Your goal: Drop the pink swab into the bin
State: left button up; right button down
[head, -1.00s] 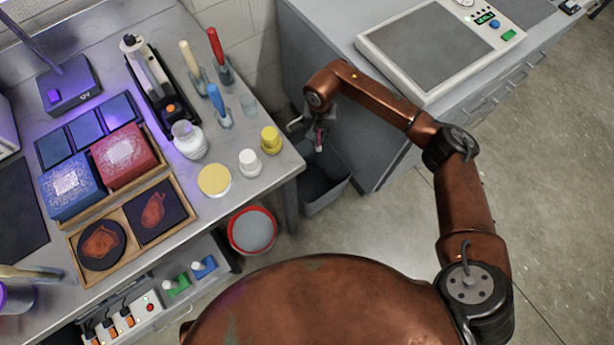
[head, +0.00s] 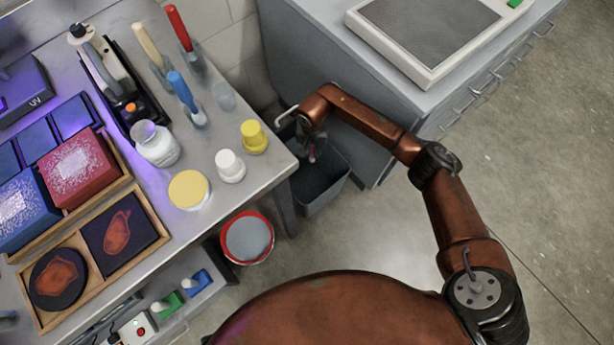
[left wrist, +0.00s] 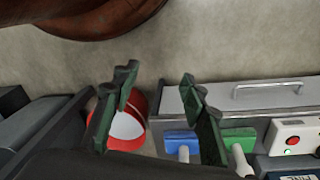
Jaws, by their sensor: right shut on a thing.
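The dark grey bin (head: 328,194) stands on the floor between the steel table and the grey cabinet. My right gripper (head: 312,151) hangs over the bin opening, shut on the small pink swab (head: 312,156), which is mostly hidden by the fingers. From this angle I cannot tell whether the swab's tip is above or below the rim. My left gripper is out of the head view; in the left wrist view its two green fingers (left wrist: 158,82) are apart with nothing between them.
A red-rimmed bucket (head: 247,238) stands left of the bin, also in the left wrist view (left wrist: 127,125). The table corner (head: 285,168) and the cabinet (head: 310,60) flank my right arm closely. Bottles and jars, including a yellow-capped one (head: 254,137), stand near the table edge.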

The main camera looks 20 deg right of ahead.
aim_at(312, 147)
jog(key=shift+d+f, duration=0.1)
jog(key=shift+f, duration=0.55)
pick_arm(q)
jog(key=shift+w+d+f, duration=0.4)
jog(key=shift+w+f, duration=0.1)
pick_arm(e)
jog(key=c, duration=1.8)
grip_release()
jog(key=shift+r, duration=0.1)
jog(key=shift+r, duration=0.2)
notch_tip(312, 147, up, 7)
pick_arm(q)
jog(key=shift+s, duration=0.2)
